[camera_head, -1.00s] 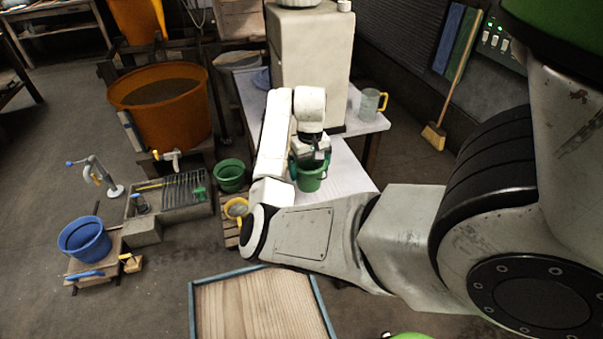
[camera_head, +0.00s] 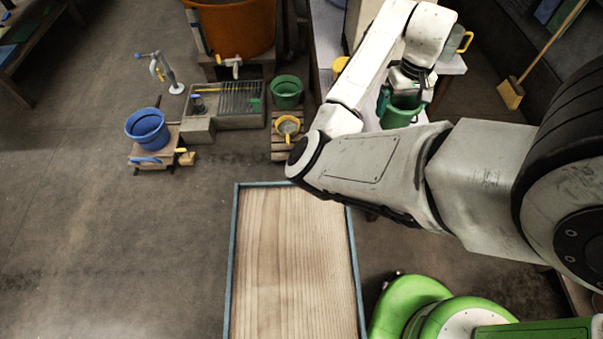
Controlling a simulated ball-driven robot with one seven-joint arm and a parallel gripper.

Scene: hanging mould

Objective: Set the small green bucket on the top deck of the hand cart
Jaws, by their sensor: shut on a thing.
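The small green bucket (camera_head: 397,117) hangs upright at my gripper (camera_head: 406,88), which is shut on it; the fingertips are partly hidden by the bucket's rim. Bucket and gripper are at the white table, behind my arm; I cannot tell whether the bucket touches the tabletop. The hand cart's top deck (camera_head: 293,265) is a bare wooden board with a raised blue-grey rim, at the bottom centre. It lies nearer to me than the bucket, below and left of it in the picture. The cart's lower parts are hidden.
A second green bucket (camera_head: 287,91) and a yellow-rimmed pot (camera_head: 288,127) stand on a slatted pallet. A blue bucket (camera_head: 147,129) stands on a low stand at left, beside a stone sink (camera_head: 228,107). The orange tub (camera_head: 235,28) is behind. The floor at left is open.

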